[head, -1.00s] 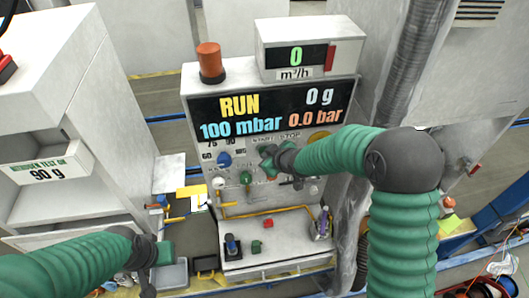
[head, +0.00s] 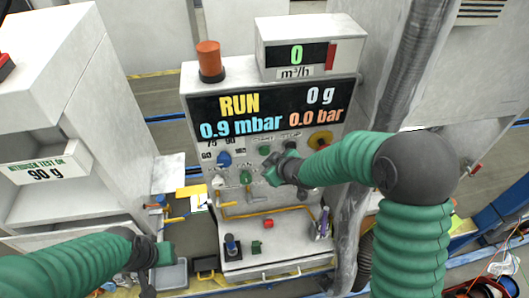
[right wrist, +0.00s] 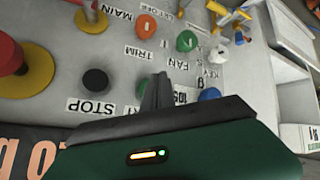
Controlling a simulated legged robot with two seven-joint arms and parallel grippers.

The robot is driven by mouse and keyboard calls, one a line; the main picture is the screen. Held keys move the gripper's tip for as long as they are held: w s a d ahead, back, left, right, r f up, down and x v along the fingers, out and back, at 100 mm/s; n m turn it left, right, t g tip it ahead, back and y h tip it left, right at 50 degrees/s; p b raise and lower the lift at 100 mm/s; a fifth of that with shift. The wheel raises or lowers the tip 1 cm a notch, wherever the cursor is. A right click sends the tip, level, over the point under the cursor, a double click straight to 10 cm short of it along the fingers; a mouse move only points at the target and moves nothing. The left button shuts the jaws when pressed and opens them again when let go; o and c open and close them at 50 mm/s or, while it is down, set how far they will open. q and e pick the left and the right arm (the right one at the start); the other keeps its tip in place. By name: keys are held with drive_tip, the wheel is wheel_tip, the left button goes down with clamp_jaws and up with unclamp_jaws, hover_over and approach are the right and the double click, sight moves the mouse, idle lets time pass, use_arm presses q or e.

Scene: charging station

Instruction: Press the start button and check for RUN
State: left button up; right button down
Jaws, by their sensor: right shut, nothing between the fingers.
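The grey panel's display (head: 265,110) reads RUN in yellow, with 0 g, 0.9 mbar and 0.0 bar. The green start button (head: 265,151) is uncovered in the head view, left of the black stop button (head: 291,146). The stop button also shows in the right wrist view (right wrist: 95,80). My right gripper (head: 270,175) is shut and empty, below the start button and apart from it.
A red-and-yellow knob (head: 320,140) sits right of the stop button. Blue (head: 224,159) and green (head: 246,177) knobs are on the left of the panel. An orange beacon (head: 209,60) stands on top. A shelf with small parts (head: 270,262) juts out below.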

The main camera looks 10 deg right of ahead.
drive_tip(key=s, duration=0.3)
drive_tip(key=shift+s, duration=0.3)
drive_tip(key=shift+w, duration=0.1)
idle(0.4)
drive_tip(key=s+d+f+m+g+h+b, duration=0.1)
drive_tip(key=s+d+f+m+g+b, duration=0.2)
drive_tip(key=s+f+b, duration=0.4)
drive_tip(key=s+d+f+m+g+h+b, duration=0.2)
drive_tip(key=s+f+b, duration=0.6)
drive_tip(key=s, duration=0.6)
drive_tip(key=shift+s+d+f+m+g, duration=0.3)
drive_tip(key=shift+d+m+g, duration=0.4)
drive_tip(key=shift+d+m, duration=0.55)
